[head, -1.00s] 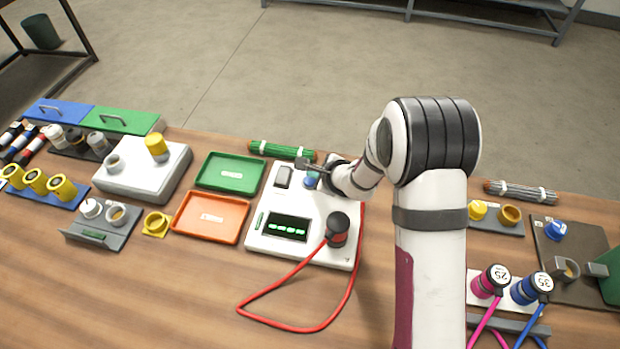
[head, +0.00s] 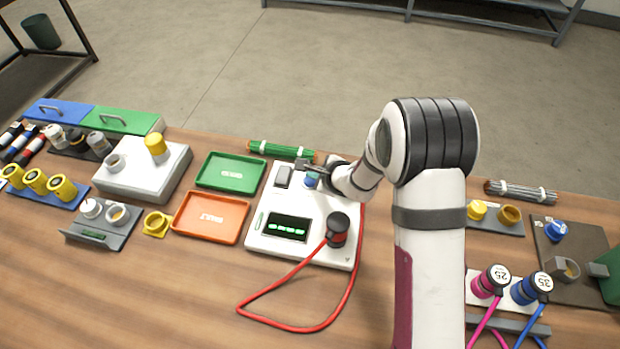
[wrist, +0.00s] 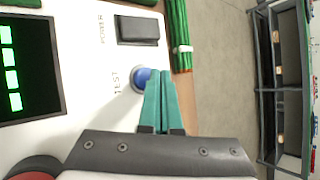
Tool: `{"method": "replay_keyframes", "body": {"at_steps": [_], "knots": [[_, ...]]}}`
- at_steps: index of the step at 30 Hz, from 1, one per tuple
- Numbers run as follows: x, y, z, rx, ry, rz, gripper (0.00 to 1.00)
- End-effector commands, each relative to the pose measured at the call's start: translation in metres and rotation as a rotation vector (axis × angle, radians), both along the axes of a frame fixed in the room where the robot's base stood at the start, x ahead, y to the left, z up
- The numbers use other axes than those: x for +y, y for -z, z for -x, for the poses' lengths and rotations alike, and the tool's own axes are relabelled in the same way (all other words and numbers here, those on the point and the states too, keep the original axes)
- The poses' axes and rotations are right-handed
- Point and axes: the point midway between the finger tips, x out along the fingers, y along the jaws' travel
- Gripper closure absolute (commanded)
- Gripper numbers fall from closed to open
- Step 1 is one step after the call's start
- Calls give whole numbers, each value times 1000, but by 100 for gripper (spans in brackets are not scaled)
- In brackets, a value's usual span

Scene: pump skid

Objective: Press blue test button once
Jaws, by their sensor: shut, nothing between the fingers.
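The blue test button (wrist: 141,78) is a round blue cap beside the word TEST on the white test box (wrist: 85,60). In the head view the blue button (head: 311,180) shows on the box's upper right, partly hidden by my gripper. My gripper (wrist: 160,76) is shut and empty, its teal fingers side by side. In the wrist view the fingertips overlap the right edge of the button. I cannot tell whether they touch it. In the head view my gripper (head: 312,170) is over the button's side of the box.
A dark POWER switch (wrist: 138,29) sits near the button. The lit green display (head: 287,227) and a black-and-red plug (head: 338,229) with a red cable are on the box. Green rods (head: 280,150) lie behind it. Green (head: 231,158) and orange (head: 240,217) trays stand left.

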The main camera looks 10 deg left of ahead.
Motion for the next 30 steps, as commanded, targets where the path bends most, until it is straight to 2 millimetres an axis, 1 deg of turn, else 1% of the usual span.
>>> {"method": "replay_keyframes", "body": {"at_steps": [4,14,30], "knots": [[0,5,0,1,1,-1,100],[0,6,0,0,1,-1,100],[0,12,0,1,0,0,100]]}}
